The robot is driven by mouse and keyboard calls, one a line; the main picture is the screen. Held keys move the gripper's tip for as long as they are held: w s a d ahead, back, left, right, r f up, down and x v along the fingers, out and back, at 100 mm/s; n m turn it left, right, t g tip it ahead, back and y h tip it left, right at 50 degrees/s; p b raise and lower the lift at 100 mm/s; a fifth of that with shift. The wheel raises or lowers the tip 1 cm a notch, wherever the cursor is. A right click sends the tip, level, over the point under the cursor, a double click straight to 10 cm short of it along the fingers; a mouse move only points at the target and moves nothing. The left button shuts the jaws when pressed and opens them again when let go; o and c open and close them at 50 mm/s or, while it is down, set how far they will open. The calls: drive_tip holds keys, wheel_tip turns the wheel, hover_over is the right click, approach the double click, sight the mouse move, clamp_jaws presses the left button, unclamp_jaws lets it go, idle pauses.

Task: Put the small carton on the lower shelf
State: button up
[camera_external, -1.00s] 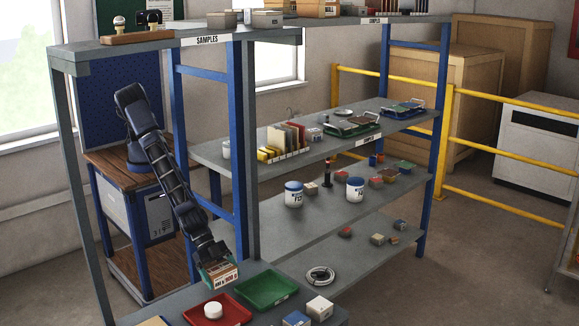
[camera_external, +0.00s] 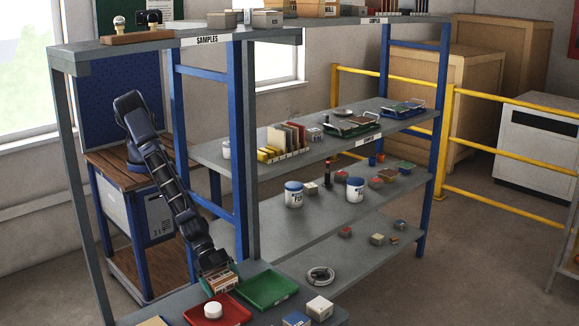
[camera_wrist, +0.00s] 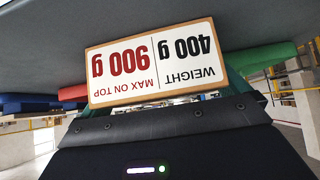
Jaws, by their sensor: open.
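The small carton (camera_external: 222,283) is brown and white and stands at the left rear of the low grey shelf (camera_external: 177,303), behind the red and green trays. My gripper (camera_external: 220,277) is over it, with its jaws open on either side. In the wrist view the carton (camera_wrist: 155,62) is close in front of the gripper, its label upside down, reading 400 g weight and 900 g max on top. Whether the jaws touch its sides cannot be told. The carton's underside is hidden.
A red tray (camera_external: 235,314) with a white round container (camera_external: 213,310) and a green tray (camera_external: 285,289) lie close by.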

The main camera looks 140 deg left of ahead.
drive_tip(key=v, duration=1.2)
drive_tip(key=shift+t, duration=0.8)
drive_tip(key=shift+s+f+x, duration=0.25)
drive_tip(key=shift+f+x, duration=0.1)
drive_tip(key=shift+x, duration=1.5)
drive_tip(key=shift+s+f+x, duration=0.3)
drive_tip(key=shift+f+x, duration=0.05)
drive_tip(key=shift+x, duration=1.5)
drive_tip(key=shift+s+f+x, duration=0.25)
drive_tip(key=shift+f+x, duration=0.15)
drive_tip(key=shift+x, duration=1.5)
drive_tip(key=shift+r, duration=0.1)
drive_tip(key=shift+s, duration=0.1)
drive_tip(key=shift+c, duration=0.4)
drive_tip(key=c, duration=1)
